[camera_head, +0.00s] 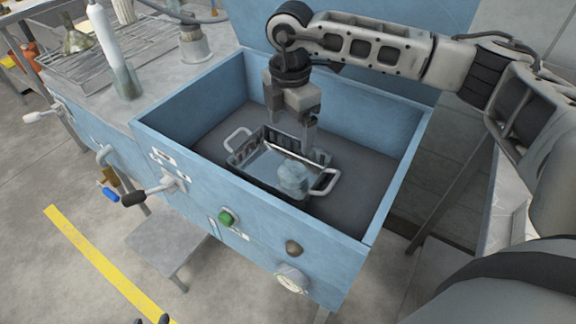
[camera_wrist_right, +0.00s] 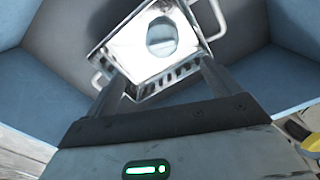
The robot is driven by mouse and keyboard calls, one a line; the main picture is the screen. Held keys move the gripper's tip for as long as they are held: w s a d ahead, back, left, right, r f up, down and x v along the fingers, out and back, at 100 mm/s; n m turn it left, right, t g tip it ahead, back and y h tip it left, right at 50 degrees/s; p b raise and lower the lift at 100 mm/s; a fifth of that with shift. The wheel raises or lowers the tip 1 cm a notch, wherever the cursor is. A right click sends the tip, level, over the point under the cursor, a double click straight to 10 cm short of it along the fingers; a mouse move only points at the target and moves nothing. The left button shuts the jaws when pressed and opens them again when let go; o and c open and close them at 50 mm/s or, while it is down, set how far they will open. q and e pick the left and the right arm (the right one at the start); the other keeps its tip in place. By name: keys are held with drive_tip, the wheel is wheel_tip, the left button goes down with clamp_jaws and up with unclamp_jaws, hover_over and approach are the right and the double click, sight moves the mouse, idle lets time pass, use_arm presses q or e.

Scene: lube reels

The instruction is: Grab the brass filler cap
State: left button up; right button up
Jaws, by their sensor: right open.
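A dull brown-brass round knob (camera_head: 292,247) sits on the blue cabinet's front panel; it may be the filler cap, but I cannot tell for sure. My right gripper (camera_head: 292,133) is open and empty, pointing down into the cabinet's open basin, above a metal basket.
The shiny metal basket (camera_head: 240,160) has two loop handles and holds a pale, rounded, glassy thing (camera_head: 292,176). The blue basin walls (camera_head: 255,207) surround it. A green button (camera_head: 226,217), a gauge (camera_head: 291,279) and a lever (camera_head: 150,192) project from the front panel.

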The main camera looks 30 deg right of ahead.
sight(292, 166)
wheel_tip(292, 166, down, 7)
drive_tip(key=shift+s+f, duration=0.1)
drive_tip(key=shift+s, duration=0.05)
drive_tip(key=shift+d+f+p, duration=0.2)
drive_tip(key=shift+f+p, duration=0.35)
drive_tip(key=shift+f, duration=2.2)
drive_tip(key=shift+r, duration=0.1)
drive_tip(key=c, duration=1.4)
